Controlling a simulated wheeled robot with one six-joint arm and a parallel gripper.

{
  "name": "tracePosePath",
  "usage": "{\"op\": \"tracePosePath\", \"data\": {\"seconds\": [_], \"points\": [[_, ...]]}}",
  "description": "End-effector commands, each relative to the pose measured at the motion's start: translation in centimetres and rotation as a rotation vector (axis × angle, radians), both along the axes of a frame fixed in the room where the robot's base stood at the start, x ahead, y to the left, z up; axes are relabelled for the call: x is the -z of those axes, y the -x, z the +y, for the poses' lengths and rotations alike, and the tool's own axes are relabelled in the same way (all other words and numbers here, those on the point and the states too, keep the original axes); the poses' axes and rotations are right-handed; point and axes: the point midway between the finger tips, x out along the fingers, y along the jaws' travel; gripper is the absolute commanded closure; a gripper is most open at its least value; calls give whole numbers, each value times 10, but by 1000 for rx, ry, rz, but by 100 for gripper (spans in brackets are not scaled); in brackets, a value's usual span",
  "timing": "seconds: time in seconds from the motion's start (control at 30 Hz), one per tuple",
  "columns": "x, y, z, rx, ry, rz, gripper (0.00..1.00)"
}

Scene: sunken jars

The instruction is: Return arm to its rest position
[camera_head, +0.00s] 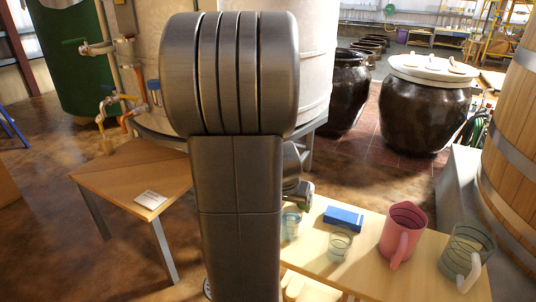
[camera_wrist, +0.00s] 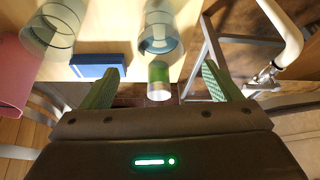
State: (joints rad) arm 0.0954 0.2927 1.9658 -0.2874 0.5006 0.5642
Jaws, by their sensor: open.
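My gripper (camera_wrist: 158,72) is open, its two green-padded fingers spread wide in the wrist view. A small green and pale cylinder (camera_wrist: 158,74) appears between the fingers, apart from both; whether it rests on something is unclear. A clear glass (camera_wrist: 160,30) is just beyond it, near the table's edge. In the head view my grey arm stands upright in the middle and hides most of the gripper; part of the wrist (camera_head: 298,190) shows at its right, above the small table.
The light wooden table (camera_head: 375,270) holds a blue box (camera_head: 343,218), a small glass (camera_head: 340,244), a pink pitcher (camera_head: 403,232) and a clear pitcher (camera_head: 466,254). Another wooden table (camera_head: 110,180) with a white card (camera_head: 150,200) is at left. Big dark jars (camera_head: 425,115) stand behind.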

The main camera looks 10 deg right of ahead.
Motion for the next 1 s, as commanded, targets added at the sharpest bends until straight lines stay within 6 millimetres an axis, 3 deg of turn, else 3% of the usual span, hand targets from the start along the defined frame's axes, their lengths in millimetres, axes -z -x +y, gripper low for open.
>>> {"op": "tracePosePath", "data": {"seconds": [0.73, 1.0], "points": [[110, -42, -20, 0, 0, 3, 16], [88, -42, -20, 0, 1, -2, 16]]}}
